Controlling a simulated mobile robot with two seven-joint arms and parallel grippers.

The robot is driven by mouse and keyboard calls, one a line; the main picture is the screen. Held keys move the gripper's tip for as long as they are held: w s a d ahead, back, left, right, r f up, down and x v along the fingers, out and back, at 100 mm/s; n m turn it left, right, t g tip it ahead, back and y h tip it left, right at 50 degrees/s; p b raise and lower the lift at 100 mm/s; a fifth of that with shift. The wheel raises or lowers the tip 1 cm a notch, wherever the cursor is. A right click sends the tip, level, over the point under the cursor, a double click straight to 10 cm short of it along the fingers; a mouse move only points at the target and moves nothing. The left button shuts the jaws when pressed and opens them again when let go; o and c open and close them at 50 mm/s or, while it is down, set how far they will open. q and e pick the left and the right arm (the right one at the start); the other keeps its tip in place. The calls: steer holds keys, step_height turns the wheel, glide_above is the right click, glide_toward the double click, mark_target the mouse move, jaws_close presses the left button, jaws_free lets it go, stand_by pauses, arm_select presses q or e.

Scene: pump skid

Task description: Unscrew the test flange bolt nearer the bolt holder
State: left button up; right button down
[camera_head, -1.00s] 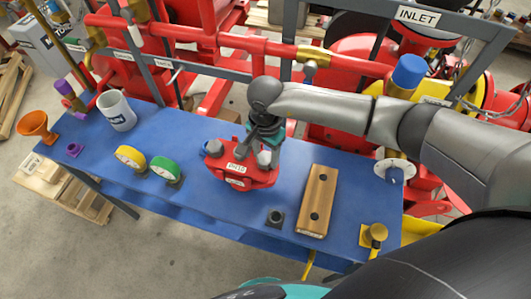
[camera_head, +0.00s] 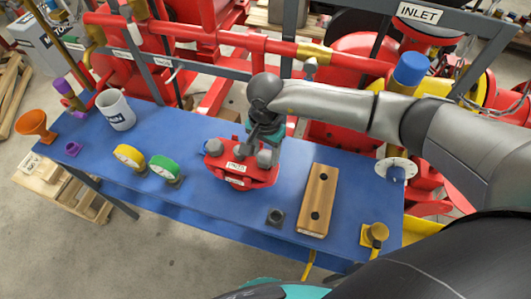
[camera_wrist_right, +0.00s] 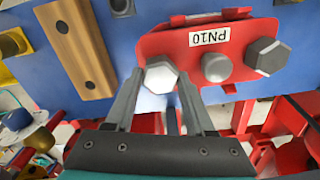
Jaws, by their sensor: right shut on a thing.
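The red test flange (camera_head: 236,178), labelled PN10, sits on the blue table and carries two grey hex bolts. The bolt nearer the wooden bolt holder (camera_head: 264,158) is at its right side in the head view; the other bolt (camera_head: 214,147) is at its left. My right gripper (camera_head: 265,145) reaches down over the nearer bolt. In the wrist view the fingers (camera_wrist_right: 160,90) are on either side of that bolt's hex head (camera_wrist_right: 160,76), shut on it. The bolt still stands at the flange; its thread is hidden. My left gripper is out of view.
The wooden bolt holder (camera_head: 318,190) with two dark holes lies right of the flange. A small dark square socket (camera_head: 275,217) is in front. Red pipework runs behind.

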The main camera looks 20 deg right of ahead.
steer(key=n+b, duration=0.5)
steer(key=n, duration=0.2)
steer(key=shift+f, duration=0.2)
steer(key=n+b, duration=0.3)
steer(key=n, duration=0.1)
steer(key=shift+b, duration=0.4)
steer(key=n+b, duration=0.1)
steer(key=n, duration=0.1)
steer(key=shift+s+a+r+n+b, duration=0.1)
steer(key=shift+s+r+n+b, duration=0.1)
steer(key=shift+n+b, duration=0.15)
steer(key=shift+c, duration=0.9)
jaws_free()
steer(key=shift+r, duration=0.1)
